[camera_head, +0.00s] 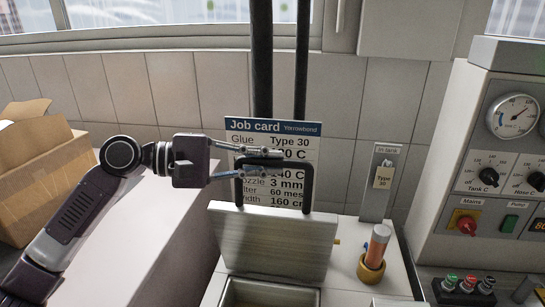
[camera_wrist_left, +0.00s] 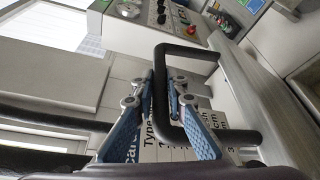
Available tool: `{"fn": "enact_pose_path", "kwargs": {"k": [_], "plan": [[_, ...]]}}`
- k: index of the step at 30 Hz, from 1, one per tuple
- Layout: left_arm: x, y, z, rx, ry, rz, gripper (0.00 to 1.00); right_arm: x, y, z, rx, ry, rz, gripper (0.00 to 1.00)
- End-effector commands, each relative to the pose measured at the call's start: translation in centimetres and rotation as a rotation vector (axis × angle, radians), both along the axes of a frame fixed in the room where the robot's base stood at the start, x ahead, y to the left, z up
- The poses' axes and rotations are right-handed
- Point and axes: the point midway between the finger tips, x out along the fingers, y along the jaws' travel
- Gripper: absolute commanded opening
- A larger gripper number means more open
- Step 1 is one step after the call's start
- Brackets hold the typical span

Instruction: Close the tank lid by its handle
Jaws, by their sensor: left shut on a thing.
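The tank lid (camera_head: 275,240) is a grey metal panel standing raised, nearly upright, behind the open tank mouth (camera_head: 270,294). Its black U-shaped handle (camera_head: 308,190) rises from the lid's top edge, in front of the job card. My left gripper (camera_head: 268,163) reaches in from the left and is shut on the handle's bar. In the left wrist view the handle (camera_wrist_left: 190,52) passes between the blue-padded fingers of the left gripper (camera_wrist_left: 168,95), and the lid (camera_wrist_left: 265,95) is to the right. My right gripper is in neither view.
The job card (camera_head: 272,127) stands behind the handle, near black vertical pipes (camera_head: 262,60). To the right are an amber tube in a brass cup (camera_head: 372,270), a tagged panel (camera_head: 380,165) and a control cabinet (camera_head: 480,120). A cardboard box (camera_head: 35,190) is at left.

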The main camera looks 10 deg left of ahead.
Motion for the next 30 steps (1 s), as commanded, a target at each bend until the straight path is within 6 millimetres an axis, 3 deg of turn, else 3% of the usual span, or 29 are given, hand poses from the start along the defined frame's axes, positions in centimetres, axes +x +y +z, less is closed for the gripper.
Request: {"fn": "enact_pose_path", "kwargs": {"k": [1, 6, 15, 21, 30], "plan": [[-1.3, -0.1, -0.9, 0.006, -0.024, -0.006, 0.00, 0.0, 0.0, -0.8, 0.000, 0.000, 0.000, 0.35], [-4.6, -0.1, -1.3, 0.008, -0.040, -0.004, 0.00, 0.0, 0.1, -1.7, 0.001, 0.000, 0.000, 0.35], [-8.8, -0.1, -2.3, 0.007, -0.037, -0.004, 0.00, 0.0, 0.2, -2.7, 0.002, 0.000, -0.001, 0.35], [-10.0, -0.1, -2.6, 0.007, -0.038, -0.004, 0.00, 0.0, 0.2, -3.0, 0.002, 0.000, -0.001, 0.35], [-10.2, -0.1, -2.6, 0.006, -0.036, -0.003, 0.00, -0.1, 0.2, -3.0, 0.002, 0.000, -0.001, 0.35]]}}
